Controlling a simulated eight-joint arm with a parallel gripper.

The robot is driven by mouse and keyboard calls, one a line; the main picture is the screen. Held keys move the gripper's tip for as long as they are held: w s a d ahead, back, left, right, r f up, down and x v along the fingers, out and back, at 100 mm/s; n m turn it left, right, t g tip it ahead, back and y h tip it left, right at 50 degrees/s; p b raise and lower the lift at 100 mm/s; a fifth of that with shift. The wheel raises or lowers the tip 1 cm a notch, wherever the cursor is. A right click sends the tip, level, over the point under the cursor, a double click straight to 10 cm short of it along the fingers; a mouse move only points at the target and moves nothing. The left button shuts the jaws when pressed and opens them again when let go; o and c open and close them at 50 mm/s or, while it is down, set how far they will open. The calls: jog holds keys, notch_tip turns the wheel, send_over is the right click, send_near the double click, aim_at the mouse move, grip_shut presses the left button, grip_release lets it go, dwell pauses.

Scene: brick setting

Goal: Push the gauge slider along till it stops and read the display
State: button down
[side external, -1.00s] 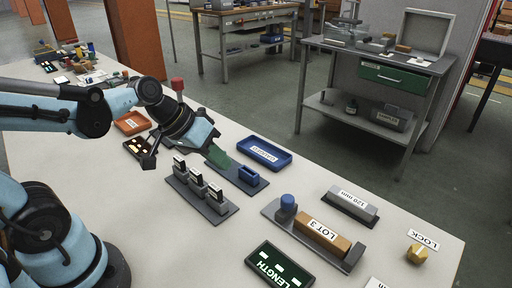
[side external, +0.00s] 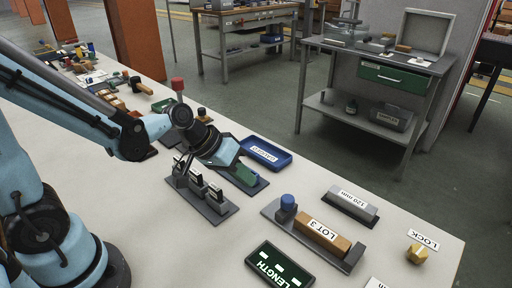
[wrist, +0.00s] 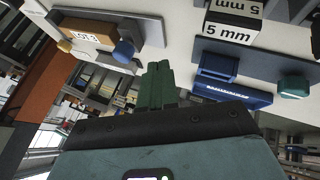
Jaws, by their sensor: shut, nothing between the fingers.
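The gauge is a grey base (side external: 342,262) bearing a brown block labelled LOT 3 (side external: 323,238), with a blue knob (side external: 288,203) at its left end. The block (wrist: 82,35) and knob (wrist: 123,50) also show in the wrist view. The dark LENGTH display (side external: 275,268) is lit with pale green bars, and I see no number. My gripper (side external: 247,176) has green fingers, held together and empty. It is left of and behind the gauge, apart from the knob, by the small board with the blue block. Its fingers also show in the wrist view (wrist: 157,85).
A rack of upright blocks (side external: 205,195) stands close to my gripper. A blue tray (side external: 265,153) lies behind it. A grey 120 mm block (side external: 352,203) stands behind the gauge, and a yellow knob (side external: 417,253) by a LOCK label lies right. Bare table separates the rack and gauge.

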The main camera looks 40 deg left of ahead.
aim_at(287, 207)
jog(key=x, duration=0.3)
jog(key=shift+f, duration=0.1)
jog(key=shift+w+d+f, duration=0.1)
jog(key=shift+w+d, duration=0.2)
jog(key=shift+d, duration=0.75)
jog(key=shift+w+d, duration=0.25)
jog(key=shift+d, duration=0.75)
